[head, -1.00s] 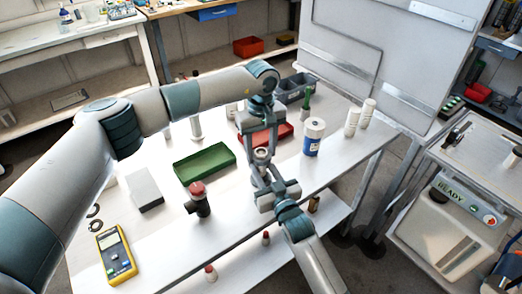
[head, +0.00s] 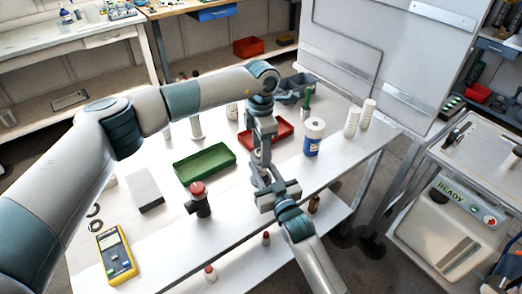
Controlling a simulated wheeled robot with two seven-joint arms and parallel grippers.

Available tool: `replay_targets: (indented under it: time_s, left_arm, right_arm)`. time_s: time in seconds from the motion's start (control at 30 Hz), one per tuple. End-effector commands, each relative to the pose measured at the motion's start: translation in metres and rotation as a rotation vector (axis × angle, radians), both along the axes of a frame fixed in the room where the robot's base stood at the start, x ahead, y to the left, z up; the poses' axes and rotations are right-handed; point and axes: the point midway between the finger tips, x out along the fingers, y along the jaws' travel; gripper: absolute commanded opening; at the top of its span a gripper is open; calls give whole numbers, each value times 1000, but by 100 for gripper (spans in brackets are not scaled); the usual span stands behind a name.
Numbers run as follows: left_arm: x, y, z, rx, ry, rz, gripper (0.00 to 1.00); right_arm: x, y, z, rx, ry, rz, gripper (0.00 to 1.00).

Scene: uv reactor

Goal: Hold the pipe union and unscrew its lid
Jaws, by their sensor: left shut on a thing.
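The pipe union (head: 258,156) is a small metallic round piece at the centre of the head view, between my two grippers and mostly hidden by them. My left gripper (head: 262,146) reaches down from above and is shut at the top of the union, where the lid is; the lid itself is barely visible. My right gripper (head: 261,172) comes up from the lower right with its fingers by the union's lower part. Whether its fingers are closed on the union is too small to tell.
On the white table stand a green tray (head: 205,168), a red tray (head: 284,134), a blue-and-white canister (head: 313,137), white bottles (head: 353,122), a red-topped dark fitting (head: 200,203), a white block (head: 145,191) and a yellow meter (head: 115,254). The table's front edge passes near my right gripper.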

Motion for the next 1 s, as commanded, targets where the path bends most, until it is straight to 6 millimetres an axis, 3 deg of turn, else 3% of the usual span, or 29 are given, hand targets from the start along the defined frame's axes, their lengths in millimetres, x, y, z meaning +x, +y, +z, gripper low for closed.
replay_targets:
  time_s: [1.0]
  left_arm:
    - [1, 0, 1, 0, -1, 1521, 21]
  right_arm:
    - [0, 0, 0, -1, 0, 0, 0]
